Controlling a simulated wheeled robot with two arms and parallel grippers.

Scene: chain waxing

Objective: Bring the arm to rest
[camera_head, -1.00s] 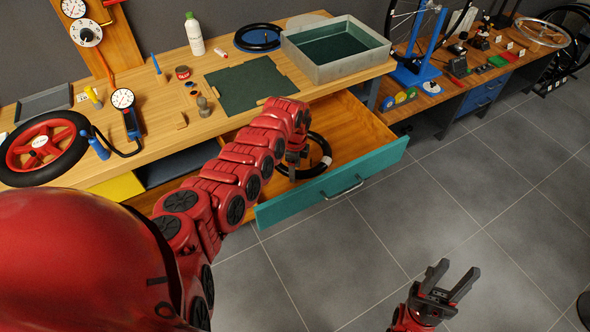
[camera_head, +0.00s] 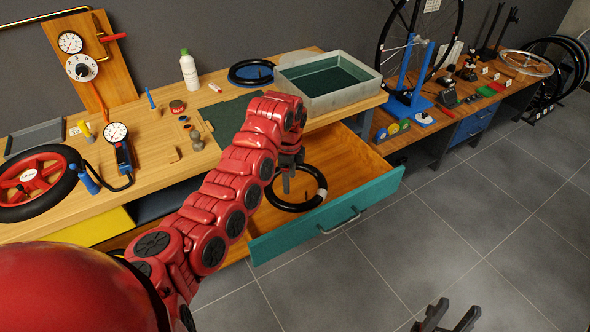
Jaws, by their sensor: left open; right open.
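My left arm reaches in from the lower left, over the workbench edge. My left gripper (camera_head: 287,181) points down above the open drawer (camera_head: 345,185), beside a black ring (camera_head: 318,178) lying in it. The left gripper is small and partly covered by the arm, and I see nothing held in it. My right gripper (camera_head: 446,322) shows at the bottom edge with its two dark fingers apart and empty, above the grey floor. The rest of the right arm is out of the picture.
The teal drawer front (camera_head: 325,214) juts out over the floor. A second bench (camera_head: 440,122) stands at right. The floor (camera_head: 480,220) is clear.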

